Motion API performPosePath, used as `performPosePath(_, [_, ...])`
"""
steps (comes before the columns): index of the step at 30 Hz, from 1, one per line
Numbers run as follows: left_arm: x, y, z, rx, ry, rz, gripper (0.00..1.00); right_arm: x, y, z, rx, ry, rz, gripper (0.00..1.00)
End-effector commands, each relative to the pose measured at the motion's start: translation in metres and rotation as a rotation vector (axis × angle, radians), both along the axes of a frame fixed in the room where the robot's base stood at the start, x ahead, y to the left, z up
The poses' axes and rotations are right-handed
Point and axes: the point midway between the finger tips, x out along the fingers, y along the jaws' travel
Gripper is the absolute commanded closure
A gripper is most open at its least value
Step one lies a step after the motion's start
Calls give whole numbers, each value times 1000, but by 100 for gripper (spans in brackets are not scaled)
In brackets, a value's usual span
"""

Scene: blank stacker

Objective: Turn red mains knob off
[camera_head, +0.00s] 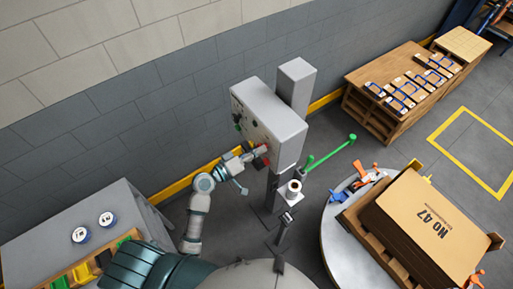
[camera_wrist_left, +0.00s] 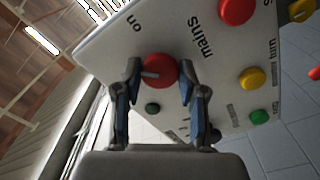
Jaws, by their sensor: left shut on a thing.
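The red mains knob (camera_wrist_left: 160,71) is on the panel of a grey control box (camera_head: 272,118). In the left wrist view the words "mains" and "on" are printed on the panel by it. The knob has a pale pointer mark, which lies roughly across the picture. My left gripper (camera_wrist_left: 157,90) has a finger on each side of the knob and is shut on it. In the head view my left gripper (camera_head: 258,158) reaches the lower part of the box's front. The knob is hard to make out there. My right gripper does not show.
Other red (camera_wrist_left: 237,10), yellow (camera_wrist_left: 252,78) and green (camera_wrist_left: 259,117) buttons sit nearby on the panel. Green handles (camera_head: 330,152) stick out right of the box. A round table (camera_head: 335,245) holds a large carton (camera_head: 425,232). A grey bench (camera_head: 60,215) stands at the left.

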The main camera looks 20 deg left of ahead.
Motion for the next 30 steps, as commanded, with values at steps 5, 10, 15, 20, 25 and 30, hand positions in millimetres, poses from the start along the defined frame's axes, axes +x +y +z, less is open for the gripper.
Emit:
performPosePath(5, [0,0,1,-129,107,-1,94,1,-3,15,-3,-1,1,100])
performPosePath(10, [0,1,0,-256,207,0,94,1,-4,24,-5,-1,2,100])
performPosePath(15, [0,0,0,-378,300,0,94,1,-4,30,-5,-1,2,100])
performPosePath(20, [0,0,-2,-476,377,0,94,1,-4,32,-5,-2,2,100])
performPosePath(25, [0,0,-2,-557,440,0,94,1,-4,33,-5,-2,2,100])
performPosePath(30, [0,0,-2,-609,481,-1,94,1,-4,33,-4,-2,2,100])
